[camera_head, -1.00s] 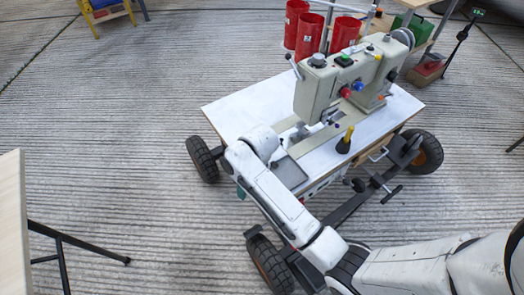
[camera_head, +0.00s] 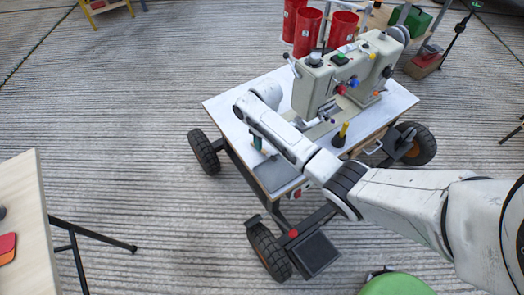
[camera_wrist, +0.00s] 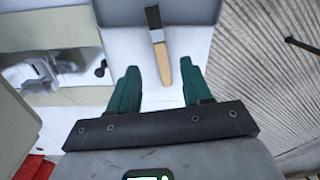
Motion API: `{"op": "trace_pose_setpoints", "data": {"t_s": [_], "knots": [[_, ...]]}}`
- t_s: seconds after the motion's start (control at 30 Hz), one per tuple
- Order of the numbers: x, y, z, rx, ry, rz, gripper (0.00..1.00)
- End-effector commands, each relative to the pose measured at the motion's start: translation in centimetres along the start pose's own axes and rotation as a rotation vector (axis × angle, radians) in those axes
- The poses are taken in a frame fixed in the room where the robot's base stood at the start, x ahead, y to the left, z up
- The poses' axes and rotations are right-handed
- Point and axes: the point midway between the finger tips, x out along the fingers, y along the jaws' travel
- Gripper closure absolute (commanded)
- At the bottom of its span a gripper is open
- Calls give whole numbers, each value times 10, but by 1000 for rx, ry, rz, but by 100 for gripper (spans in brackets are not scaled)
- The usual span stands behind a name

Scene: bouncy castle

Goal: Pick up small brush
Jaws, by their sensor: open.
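The small brush (camera_wrist: 160,58), with a tan wooden handle and a dark head, shows in the wrist view. Its head lies over the grey tray (camera_wrist: 200,10) and its handle points back over the white tabletop (camera_wrist: 135,45). My gripper (camera_wrist: 160,70) is open, with green fingers on either side of the handle in the picture; I cannot tell how far above it they are. In the head view my gripper (camera_head: 258,145) is over the left front of the sewing table (camera_head: 235,105), with the grey tray (camera_head: 276,173) beside it. I cannot make out the brush there.
A sewing machine (camera_head: 345,85) stands on the wheeled table, with red cups (camera_head: 308,30) behind it. A yellow-and-black upright item (camera_head: 341,134) stands near the machine. A pale wooden table (camera_head: 25,230) is at lower left. A green round object (camera_head: 397,285) is at the bottom.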

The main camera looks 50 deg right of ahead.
Motion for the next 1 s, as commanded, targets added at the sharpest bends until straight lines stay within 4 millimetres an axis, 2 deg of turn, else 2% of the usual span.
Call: {"op": "trace_pose_setpoints", "data": {"t_s": [0.33,0.67,1.0], "knots": [[46,-2,0,1,-2,0,51],[51,-2,-1,1,1,0,51],[51,-2,0,1,0,-1,83]]}}
